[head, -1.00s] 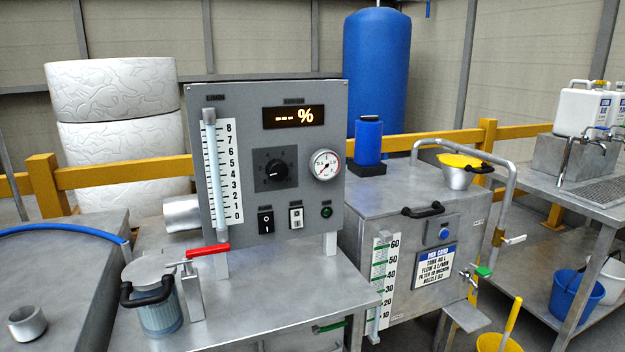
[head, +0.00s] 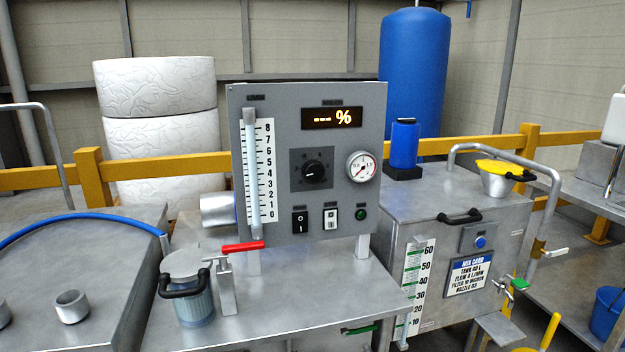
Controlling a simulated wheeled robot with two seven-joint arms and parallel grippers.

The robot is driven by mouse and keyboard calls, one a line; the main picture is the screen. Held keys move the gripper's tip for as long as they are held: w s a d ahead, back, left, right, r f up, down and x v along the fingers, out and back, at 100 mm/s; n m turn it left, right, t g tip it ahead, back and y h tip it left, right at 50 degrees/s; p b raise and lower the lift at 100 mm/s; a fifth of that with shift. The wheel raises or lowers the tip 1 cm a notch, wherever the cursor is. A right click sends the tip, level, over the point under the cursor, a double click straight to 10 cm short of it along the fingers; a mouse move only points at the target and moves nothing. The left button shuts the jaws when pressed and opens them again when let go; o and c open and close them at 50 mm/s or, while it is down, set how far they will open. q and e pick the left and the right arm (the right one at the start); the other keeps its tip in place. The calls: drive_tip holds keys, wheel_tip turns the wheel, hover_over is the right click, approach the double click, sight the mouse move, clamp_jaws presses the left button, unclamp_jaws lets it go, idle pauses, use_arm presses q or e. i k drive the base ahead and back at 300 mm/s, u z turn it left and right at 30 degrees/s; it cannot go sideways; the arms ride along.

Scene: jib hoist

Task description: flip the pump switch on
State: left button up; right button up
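The grey control panel (head: 285,105) stands upright on a metal bench. Low on its face is a black rocker switch (head: 300,221) marked with a circle and a bar. Beside it to the right is a white switch (head: 330,219), then a small green lamp or button (head: 360,214). The labels above them are too small to read, so I cannot tell which is the pump switch. A black knob (head: 314,172) and a round gauge (head: 361,167) sit above. The display (head: 332,117) shows dashes and a percent sign. Neither gripper is in view.
A metal tank (head: 430,210) with a mix card stands to the right. The bench top (head: 310,290) before the panel is mostly clear.

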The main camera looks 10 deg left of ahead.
sight(299, 220)
drive_tip(key=k, duration=1.35)
drive_tip(key=z, duration=0.5)
drive_tip(key=i, duration=1.8)
drive_tip(key=u, duration=0.65)
